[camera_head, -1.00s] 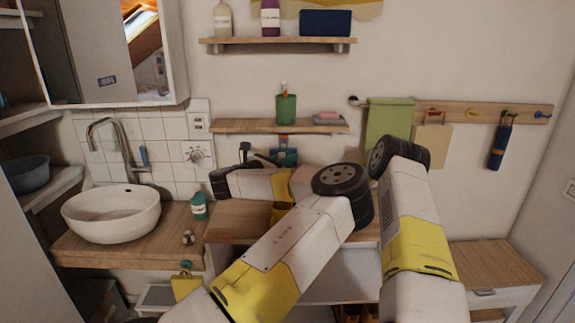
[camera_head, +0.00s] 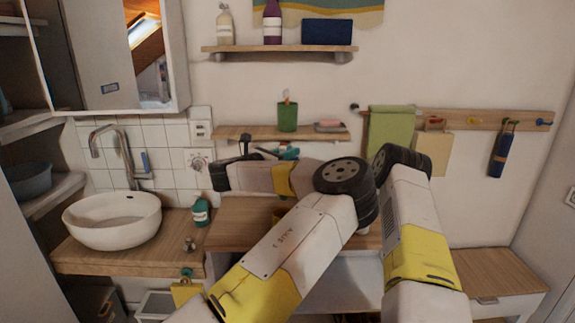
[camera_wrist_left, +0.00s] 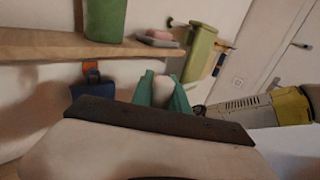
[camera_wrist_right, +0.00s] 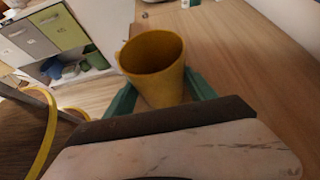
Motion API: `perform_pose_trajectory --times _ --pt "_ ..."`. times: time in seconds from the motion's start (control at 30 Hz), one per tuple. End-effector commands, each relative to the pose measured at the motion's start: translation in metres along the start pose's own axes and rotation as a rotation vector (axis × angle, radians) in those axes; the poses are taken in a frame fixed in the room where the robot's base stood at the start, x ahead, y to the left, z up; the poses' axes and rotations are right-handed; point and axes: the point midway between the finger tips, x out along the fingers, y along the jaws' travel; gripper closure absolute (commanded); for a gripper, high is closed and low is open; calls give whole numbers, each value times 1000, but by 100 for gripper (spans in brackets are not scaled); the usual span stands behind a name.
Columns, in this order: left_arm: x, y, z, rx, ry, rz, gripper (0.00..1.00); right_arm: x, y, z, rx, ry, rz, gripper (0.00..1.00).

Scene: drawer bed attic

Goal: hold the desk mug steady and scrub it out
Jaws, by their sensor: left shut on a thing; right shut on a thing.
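A yellow mug (camera_wrist_right: 152,66) is gripped between the teal fingers of my right gripper (camera_wrist_right: 160,97) in the right wrist view. Its open mouth shows, and its inside looks empty. My left gripper (camera_head: 288,152) is in front of the wall just below the lower shelf, with teal fingers. In the left wrist view my left gripper (camera_wrist_left: 163,93) is shut on a pale rounded thing (camera_wrist_left: 163,90); I cannot tell whether it is a scrubber. It is apart from the mug. My right gripper is hidden behind my arms in the head view.
The lower wall shelf (camera_head: 235,132) is just above my left gripper, with a green cup (camera_head: 288,115) and a soap dish (camera_head: 330,126) on it. A white basin (camera_head: 112,218) and a teal bottle (camera_head: 200,211) stand left. A green towel (camera_head: 390,135) hangs right.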

Motion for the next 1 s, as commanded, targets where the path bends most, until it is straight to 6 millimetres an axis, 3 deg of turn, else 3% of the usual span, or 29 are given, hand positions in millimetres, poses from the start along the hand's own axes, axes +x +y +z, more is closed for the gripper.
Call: perform_pose_trajectory --times 0.47,0.5,0.6,1.0 --pt "0 0 0 0 0 0 100 0 0 0 0 0 1 84" --pt "0 0 0 0 0 0 100 0 0 0 0 0 1 32" --pt "0 0 0 0 0 0 100 0 0 0 0 0 1 12" --pt "0 0 0 0 0 0 100 -6 0 0 0 0 -1 10"
